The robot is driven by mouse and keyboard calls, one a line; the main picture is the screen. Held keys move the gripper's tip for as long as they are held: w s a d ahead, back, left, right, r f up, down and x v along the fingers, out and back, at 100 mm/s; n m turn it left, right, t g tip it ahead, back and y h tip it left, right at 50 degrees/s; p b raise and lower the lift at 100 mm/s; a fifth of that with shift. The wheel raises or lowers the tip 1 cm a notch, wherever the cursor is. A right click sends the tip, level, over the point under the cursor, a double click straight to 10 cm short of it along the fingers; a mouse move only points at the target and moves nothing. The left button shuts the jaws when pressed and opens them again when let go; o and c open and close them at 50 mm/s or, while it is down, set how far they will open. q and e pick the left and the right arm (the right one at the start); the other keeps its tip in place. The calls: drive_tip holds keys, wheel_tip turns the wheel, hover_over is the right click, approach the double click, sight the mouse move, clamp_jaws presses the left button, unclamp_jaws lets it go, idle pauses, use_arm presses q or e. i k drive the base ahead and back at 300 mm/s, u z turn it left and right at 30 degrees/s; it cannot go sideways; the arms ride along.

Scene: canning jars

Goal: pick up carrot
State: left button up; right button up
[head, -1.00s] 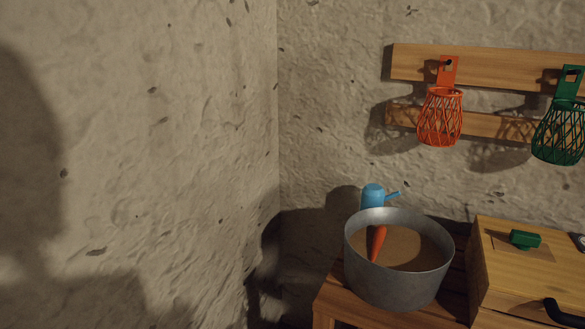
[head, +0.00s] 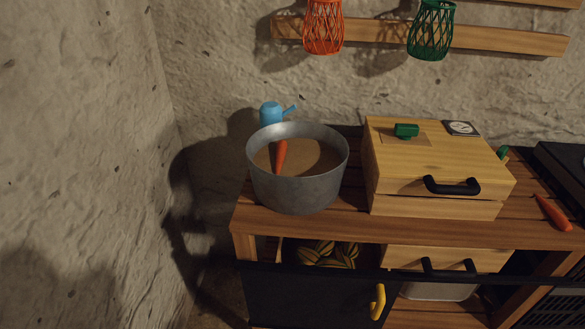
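One orange carrot (head: 281,157) is inside the grey metal pot (head: 298,191), leaning against its far wall. Another orange carrot (head: 553,214) lies on the wooden counter at the right, between the wooden box and a dark appliance. Neither of my grippers shows in the head view.
A wooden box (head: 410,168) with a black handle stands right of the pot. A blue watering can (head: 271,113) is behind the pot. A dark cabinet door (head: 310,299) with a yellow handle is below the counter (head: 330,224). Orange (head: 323,28) and green (head: 431,30) baskets hang on the wall.

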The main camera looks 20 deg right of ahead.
sight(561, 221)
drive_tip(key=z, duration=2.25)
